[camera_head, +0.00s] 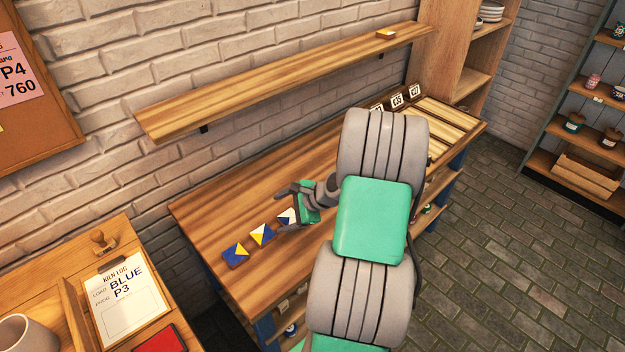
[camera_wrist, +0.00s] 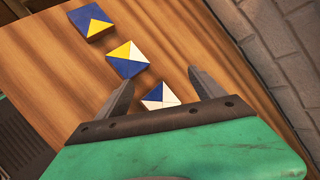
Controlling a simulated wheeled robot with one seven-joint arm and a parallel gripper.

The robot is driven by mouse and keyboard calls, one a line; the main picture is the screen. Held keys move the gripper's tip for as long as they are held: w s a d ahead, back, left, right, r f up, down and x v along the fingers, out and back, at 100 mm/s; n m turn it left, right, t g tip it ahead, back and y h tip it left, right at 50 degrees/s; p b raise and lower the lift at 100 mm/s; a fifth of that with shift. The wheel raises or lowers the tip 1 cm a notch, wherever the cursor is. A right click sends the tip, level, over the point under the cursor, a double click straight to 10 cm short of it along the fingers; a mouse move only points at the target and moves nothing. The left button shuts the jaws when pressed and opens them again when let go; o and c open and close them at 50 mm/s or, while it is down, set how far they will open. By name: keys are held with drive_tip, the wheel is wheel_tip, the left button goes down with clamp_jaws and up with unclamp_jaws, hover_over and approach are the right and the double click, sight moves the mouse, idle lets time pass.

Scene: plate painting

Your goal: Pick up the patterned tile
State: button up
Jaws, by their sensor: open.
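Three patterned tiles lie in a row on the wooden table (camera_head: 210,205). The blue tile with a yellow triangle (camera_head: 236,254) is at the left end, and it also shows in the wrist view (camera_wrist: 90,22). The blue, yellow and white tile (camera_head: 262,234) is in the middle, and in the wrist view (camera_wrist: 127,59) it lies beyond the left finger. The blue and white tile (camera_head: 286,216) is nearest my gripper (camera_head: 287,207). In the wrist view this tile (camera_wrist: 160,97) shows between the open, empty fingers of my gripper (camera_wrist: 165,85), its near part hidden by the gripper body.
A shelf (camera_head: 270,80) runs along the brick wall above the table, with a small yellow item (camera_head: 385,33) on it. Number cards (camera_head: 397,101) and a slatted rack (camera_head: 446,123) stand at the table's right end. A clipboard (camera_head: 127,300) and a mug (camera_head: 14,335) are at lower left.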

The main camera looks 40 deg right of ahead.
drive_tip(key=d+m, duration=0.1)
drive_tip(key=d, duration=0.1)
drive_tip(key=d+m+t, duration=0.1)
drive_tip(key=d+m, duration=0.1)
drive_tip(key=s+d+m+t+p, duration=0.1)
drive_tip(key=d, duration=0.1)
drive_tip(key=shift+s+r+m+h, duration=0.1)
drive_tip(key=shift+r+m+h, duration=0.1)
drive_tip(key=shift+m+h, duration=0.15)
drive_tip(key=s+d+f+m+t, duration=0.1)
drive_tip(key=d+m, duration=0.1)
drive_tip(key=d, duration=0.1)
drive_tip(key=s+d+f+m+t+h, duration=0.1)
drive_tip(key=d+m, duration=0.1)
drive_tip(key=m, duration=0.1)
drive_tip(key=s+d+f+m+t+h, duration=0.1)
drive_tip(key=d+m, duration=0.2)
drive_tip(key=shift+s+d, duration=0.25)
drive_tip(key=shift+d, duration=0.05)
drive_tip(key=shift+w+d+t, duration=0.15)
drive_tip(key=shift+d+t, duration=0.05)
drive_tip(key=shift+t, duration=0.1)
drive_tip(key=p+x, duration=0.1)
drive_tip(key=x, duration=0.6)
drive_tip(key=shift+w+p, duration=0.15)
drive_tip(key=shift+p, duration=0.2)
drive_tip(key=c, duration=1.5)
drive_tip(key=shift+c, duration=0.2)
